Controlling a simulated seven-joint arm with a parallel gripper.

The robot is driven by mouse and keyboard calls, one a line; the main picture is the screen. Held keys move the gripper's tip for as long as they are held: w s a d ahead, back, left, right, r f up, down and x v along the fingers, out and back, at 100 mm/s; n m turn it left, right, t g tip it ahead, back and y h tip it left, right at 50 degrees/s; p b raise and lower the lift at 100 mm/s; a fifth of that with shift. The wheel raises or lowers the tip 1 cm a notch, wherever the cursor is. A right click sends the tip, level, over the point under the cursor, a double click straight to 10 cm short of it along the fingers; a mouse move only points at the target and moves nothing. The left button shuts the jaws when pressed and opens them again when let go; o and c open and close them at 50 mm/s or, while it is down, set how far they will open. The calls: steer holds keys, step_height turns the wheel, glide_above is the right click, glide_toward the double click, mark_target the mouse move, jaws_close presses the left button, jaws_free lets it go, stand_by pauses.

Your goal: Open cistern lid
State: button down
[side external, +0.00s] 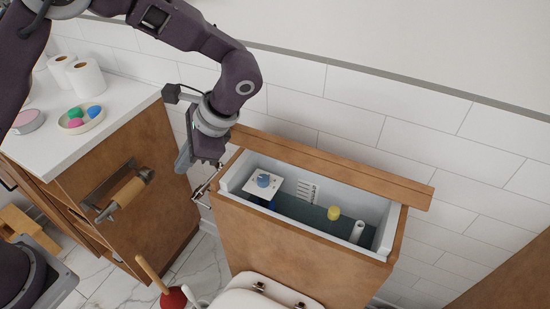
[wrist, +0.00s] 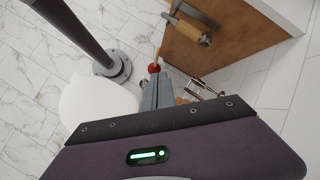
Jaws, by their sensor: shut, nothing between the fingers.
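The wooden cistern (side external: 300,245) stands behind the toilet with its top open. Its lid (side external: 330,165) shows as a long brown strip along the back edge, against the tiled wall; it no longer covers the opening. Inside the white-lined tank (side external: 388,228) are dark water, a white block with a blue knob (side external: 263,180), a yellow float (side external: 334,213) and a white tube (side external: 357,231). My gripper (side external: 202,193) is shut and empty, pointing down just left of the cistern's left end. It also shows in the wrist view (wrist: 200,90). The cistern is not recognisable in the wrist view.
A wooden cabinet (side external: 125,205) with a toilet-roll holder (side external: 125,190) stands left of my gripper. Its white top carries paper rolls (side external: 86,79) and a dish (side external: 81,119). A red plunger (side external: 173,298) and the white toilet (side external: 262,293) are in front. Marble floor shows between them.

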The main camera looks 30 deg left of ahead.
mark_target(313, 165)
steer(key=s+d+f+m+t+h, duration=0.25)
steer(key=d+m+t, duration=0.65)
steer(key=m, duration=0.5)
steer(key=s+d+f+m+t+h, duration=0.2)
steer(key=d+m+t+h, duration=0.2)
steer(key=d+m+t, duration=0.7)
steer(key=w+a+r+m+g, duration=0.1)
steer(key=w+a+m, duration=0.1)
steer(key=w, duration=1.1)
steer(key=shift+a+g, duration=0.25)
steer(key=shift+g, duration=0.05)
steer(key=shift+r, duration=0.1)
